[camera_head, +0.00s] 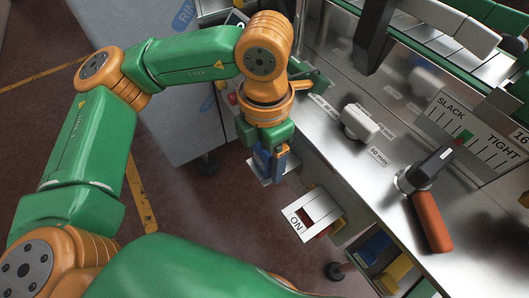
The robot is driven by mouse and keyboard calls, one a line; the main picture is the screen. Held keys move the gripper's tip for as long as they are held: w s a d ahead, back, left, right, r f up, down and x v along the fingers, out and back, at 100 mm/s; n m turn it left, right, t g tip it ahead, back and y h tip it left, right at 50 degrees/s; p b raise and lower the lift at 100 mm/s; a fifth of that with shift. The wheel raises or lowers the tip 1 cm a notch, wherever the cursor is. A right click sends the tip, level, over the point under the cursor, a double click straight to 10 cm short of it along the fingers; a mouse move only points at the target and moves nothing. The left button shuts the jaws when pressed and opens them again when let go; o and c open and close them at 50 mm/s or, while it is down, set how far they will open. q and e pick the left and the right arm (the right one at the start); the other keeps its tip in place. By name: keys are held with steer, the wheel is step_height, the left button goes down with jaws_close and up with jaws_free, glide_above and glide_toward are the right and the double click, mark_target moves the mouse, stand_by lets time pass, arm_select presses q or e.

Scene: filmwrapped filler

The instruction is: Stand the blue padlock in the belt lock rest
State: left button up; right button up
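The blue padlock (264,163) is at the tip of my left gripper (270,150), beside the front edge of the steel machine top. My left gripper points down and appears shut on the padlock; its fingertips are small and partly hidden. A small pale plate (266,180) shows just under and around the padlock. It may be the belt lock rest, but I cannot tell for sure. I cannot tell whether the padlock touches this plate. My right gripper is not in view.
A white plate marked ON with a red window (321,206) sticks out to the right of the padlock. The steel top (335,150) carries a white knob (359,122) and an orange-handled lever (431,222). A SLACK/TIGHT scale (474,137) stands right. A grey cabinet (165,110) stands behind.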

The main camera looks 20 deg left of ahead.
arm_select(q)
steer(key=shift+s+d, duration=0.15)
steer(key=shift+d, duration=0.1)
steer(key=shift+a, duration=0.1)
stand_by(0.3)
